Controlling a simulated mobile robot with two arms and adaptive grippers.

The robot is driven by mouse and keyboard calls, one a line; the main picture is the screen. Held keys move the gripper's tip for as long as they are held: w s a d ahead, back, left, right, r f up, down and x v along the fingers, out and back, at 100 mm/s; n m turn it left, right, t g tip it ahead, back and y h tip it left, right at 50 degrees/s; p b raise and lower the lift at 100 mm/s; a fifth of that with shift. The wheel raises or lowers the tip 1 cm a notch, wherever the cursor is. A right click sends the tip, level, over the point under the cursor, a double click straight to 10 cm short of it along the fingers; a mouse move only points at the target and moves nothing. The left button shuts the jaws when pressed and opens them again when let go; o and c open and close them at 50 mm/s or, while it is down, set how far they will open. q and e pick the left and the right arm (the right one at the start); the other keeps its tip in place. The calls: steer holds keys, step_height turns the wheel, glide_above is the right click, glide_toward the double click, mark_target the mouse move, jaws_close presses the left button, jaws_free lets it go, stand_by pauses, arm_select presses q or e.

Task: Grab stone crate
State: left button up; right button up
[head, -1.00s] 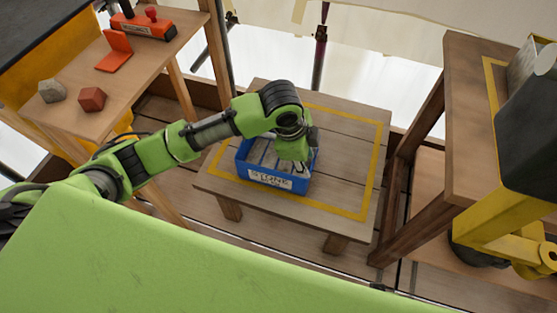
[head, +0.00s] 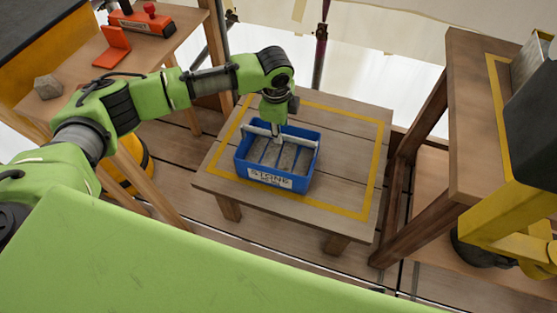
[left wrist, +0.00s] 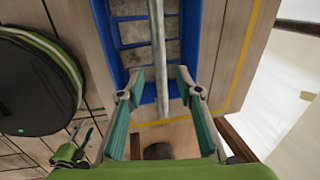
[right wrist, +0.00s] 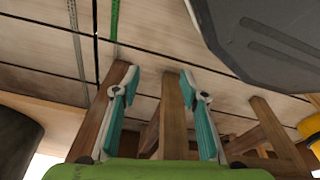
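The blue stone crate (head: 295,183), with a white label on its front, stands on a low wooden table. It holds grey blocks in compartments. A pale bar handle (head: 301,142) runs across its top. My left gripper (head: 278,138) points down at the handle, near its middle. In the left wrist view the left gripper (left wrist: 158,92) is open, with the handle (left wrist: 159,45) between its spread fingers and no clear contact. The crate also shows there (left wrist: 192,30). My right gripper (right wrist: 158,75) is open and empty in the right wrist view; the head view does not show it.
The low table (head: 345,150) has a yellow outline and free room right of the crate. A side table (head: 75,85) at left bears a grey stone (head: 47,87) and orange items. A taller wooden table (head: 475,130) stands at right.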

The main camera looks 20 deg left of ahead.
arm_select(q)
steer(key=f, duration=0.2)
steer(key=w+f+b, duration=0.1)
steer(key=f, duration=0.1)
steer(key=shift+f, duration=0.75)
jaws_close()
arm_select(e)
steer(key=r, duration=0.1)
steer(key=w+r, duration=0.2)
steer(key=r, duration=0.1)
steer(key=shift+a, duration=0.1)
arm_select(q)
steer(key=shift+w+r, duration=0.15)
